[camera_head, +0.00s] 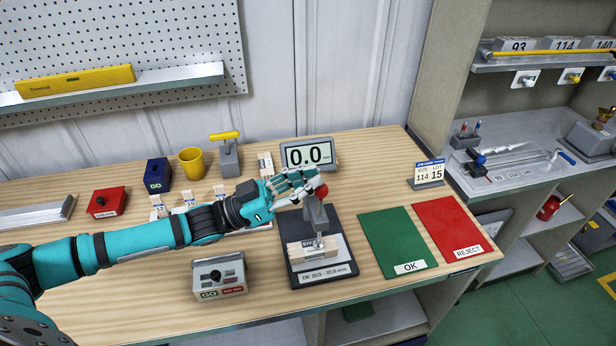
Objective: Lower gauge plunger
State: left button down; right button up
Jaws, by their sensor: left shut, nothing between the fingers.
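The gauge (329,262) stands on the workbench, with a dark base plate and a grey upright topped by a red knob (321,190). A pale wooden piece (305,248) lies on the base under the thin plunger (319,240). The display (309,155) behind it reads 0.0. My left gripper (302,188) is shut at the top of the gauge, right beside the red knob. I cannot tell if it touches the knob. It hides part of the gauge's upper body. My right gripper is not in view.
A green OK mat (397,240) and a red REJECT mat (447,228) lie to the right of the gauge. A grey GO box (220,277) stands front left. A yellow cup (191,162), a blue GO block (158,174) and a red block (104,202) stand further back.

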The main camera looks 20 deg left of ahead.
pick_arm(q)
notch_tip(320, 180, up, 5)
jog(key=p, duration=0.4)
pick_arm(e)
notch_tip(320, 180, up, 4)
pick_arm(q)
jog(key=b+v, duration=0.5)
jog(key=v, duration=0.5)
jog(key=shift+f, duration=0.45)
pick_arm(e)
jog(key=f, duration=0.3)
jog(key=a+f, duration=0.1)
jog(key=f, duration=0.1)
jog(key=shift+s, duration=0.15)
